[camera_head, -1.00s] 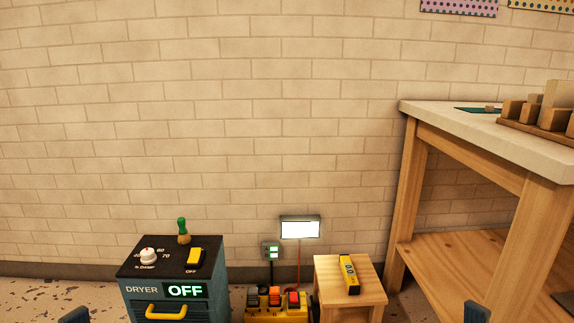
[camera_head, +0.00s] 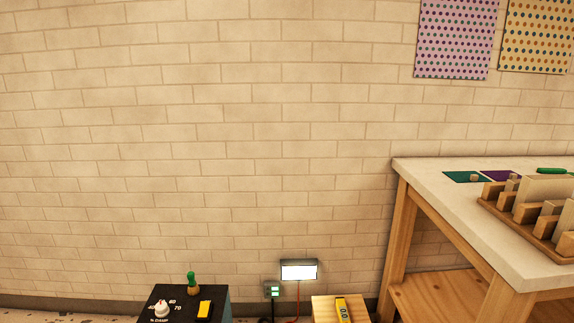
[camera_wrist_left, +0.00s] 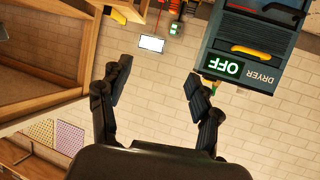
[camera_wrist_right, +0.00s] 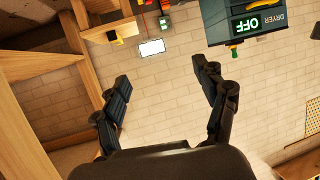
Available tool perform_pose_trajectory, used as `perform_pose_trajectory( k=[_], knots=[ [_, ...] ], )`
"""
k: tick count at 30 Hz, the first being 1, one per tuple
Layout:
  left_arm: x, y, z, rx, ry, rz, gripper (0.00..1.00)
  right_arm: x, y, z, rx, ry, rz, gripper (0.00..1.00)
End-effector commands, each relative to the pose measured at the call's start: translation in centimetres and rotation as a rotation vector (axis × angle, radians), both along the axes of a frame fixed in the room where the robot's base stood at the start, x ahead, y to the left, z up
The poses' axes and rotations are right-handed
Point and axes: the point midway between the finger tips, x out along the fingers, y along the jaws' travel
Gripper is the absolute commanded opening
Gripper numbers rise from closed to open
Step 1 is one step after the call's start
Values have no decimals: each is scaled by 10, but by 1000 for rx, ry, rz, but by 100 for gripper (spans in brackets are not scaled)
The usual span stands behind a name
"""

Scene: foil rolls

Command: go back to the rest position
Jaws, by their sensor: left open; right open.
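My left gripper (camera_wrist_left: 158,88) shows in the left wrist view with its two dark fingers spread wide and nothing between them. My right gripper (camera_wrist_right: 162,88) shows in the right wrist view, also open and empty, with brick wall beyond its fingers. Neither gripper shows in the head view now. Both wrist pictures appear upside down. The dryer (camera_wrist_left: 255,45) with its OFF sign lies beyond the fingers, apart from them; it also shows in the right wrist view (camera_wrist_right: 225,25).
A white-topped workbench (camera_head: 440,195) with a wooden rack (camera_head: 530,225) stands at right. The dryer's black top (camera_head: 180,305), a lit panel (camera_head: 299,271) and a small wooden stool (camera_head: 325,310) with a yellow device (camera_head: 343,310) are low in the head view.

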Motion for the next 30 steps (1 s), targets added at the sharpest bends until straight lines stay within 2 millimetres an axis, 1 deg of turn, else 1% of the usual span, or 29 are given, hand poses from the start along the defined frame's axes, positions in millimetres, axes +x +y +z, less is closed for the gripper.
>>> perform_pose_trajectory(
  k=[1, 2, 3, 4, 5, 6, 7, 8, 9, 11, 12, 15, 18, 20, 22, 30],
  knots=[
    [-27, 10, -9, 35, 130, 6, 64, -27, -10, -9, -35, 130, -6, 73],
    [-44, 16, -24, 54, 203, 9, 64, -44, -16, -24, -54, 203, -9, 73],
    [-69, 24, -41, 79, 299, 14, 64, -69, -24, -41, -79, 299, -14, 73],
    [-88, 30, -53, 96, 370, 17, 64, -88, -30, -53, -97, 370, -17, 73],
    [-108, 37, -63, 115, 438, 21, 64, -109, -37, -63, -115, 438, -21, 73],
    [-136, 45, -74, 136, 526, 24, 64, -136, -45, -74, -136, 526, -24, 73],
    [-157, 51, -81, 152, 591, 27, 64, -157, -51, -81, -152, 591, -27, 73],
    [-178, 57, -86, 167, 652, 30, 64, -178, -57, -86, -167, 652, -30, 73],
    [-204, 64, -92, 185, 728, 33, 64, -204, -64, -92, -185, 728, -33, 73],
    [-240, 74, -97, 209, 827, 37, 64, -241, -74, -97, -208, 827, -37, 73],
    [-262, 79, -98, 222, 884, 40, 64, -262, -79, -98, -222, 885, -40, 73],
    [-302, 89, -100, 246, 991, 45, 64, -302, -89, -100, -246, 991, -45, 73],
    [-325, 95, -101, 259, 1049, 47, 64, -325, -95, -101, -259, 1049, -47, 73],
    [-331, 97, -101, 263, 1066, 47, 64, -331, -97, -101, -263, 1067, -48, 73],
    [-334, 97, -102, 265, 1073, 47, 64, -334, -97, -102, -264, 1073, -48, 73],
    [-333, 97, -103, 265, 1071, 47, 64, -333, -97, -103, -265, 1071, -48, 73]
  ],
)
